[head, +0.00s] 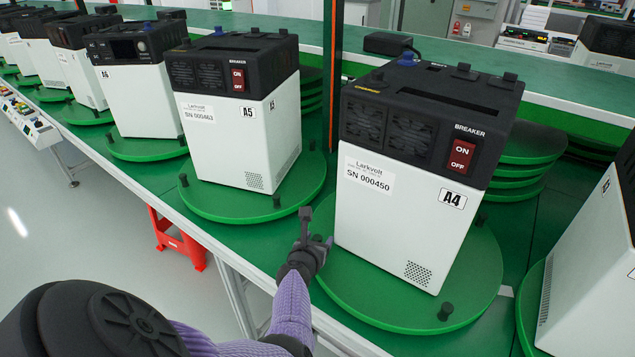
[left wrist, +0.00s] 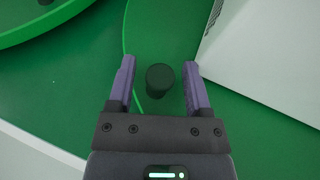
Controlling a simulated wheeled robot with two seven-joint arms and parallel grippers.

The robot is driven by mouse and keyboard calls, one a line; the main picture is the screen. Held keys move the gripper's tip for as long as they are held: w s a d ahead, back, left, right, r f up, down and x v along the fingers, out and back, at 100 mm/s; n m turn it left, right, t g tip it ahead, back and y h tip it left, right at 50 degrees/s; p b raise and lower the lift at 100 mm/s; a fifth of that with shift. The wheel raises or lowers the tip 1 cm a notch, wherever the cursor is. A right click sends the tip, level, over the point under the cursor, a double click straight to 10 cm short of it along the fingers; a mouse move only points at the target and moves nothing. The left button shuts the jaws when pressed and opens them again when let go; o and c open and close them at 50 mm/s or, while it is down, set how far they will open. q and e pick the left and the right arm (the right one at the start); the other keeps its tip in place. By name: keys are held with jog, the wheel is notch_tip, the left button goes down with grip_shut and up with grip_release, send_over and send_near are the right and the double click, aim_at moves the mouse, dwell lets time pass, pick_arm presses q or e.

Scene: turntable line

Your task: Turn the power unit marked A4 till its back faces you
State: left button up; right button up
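The power unit A4 (head: 405,215) stands upright on a green turntable (head: 385,306). It has a white body and black top. Its face toward me has two fan grilles, a red breaker switch, a serial label and the A4 tag. Dark pegs stand on the turntable's rim, one (head: 445,312) at the front right. My left gripper (head: 317,232) is at the turntable's left rim. In the left wrist view its fingers (left wrist: 160,85) are open on either side of a dark peg (left wrist: 160,77), with gaps showing. A4's white side (left wrist: 265,60) is at upper right there. My right gripper is not in view.
Unit A5 (head: 225,140) stands on its own turntable (head: 225,203) close to the left. Another white unit (head: 595,265) is close on the right. Stacked green discs (head: 530,150) lie behind A4. A red stool (head: 178,240) stands on the floor below the line.

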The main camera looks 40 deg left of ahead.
pick_arm(q)
jog(key=p+v, duration=0.6)
jog(key=v, duration=0.4)
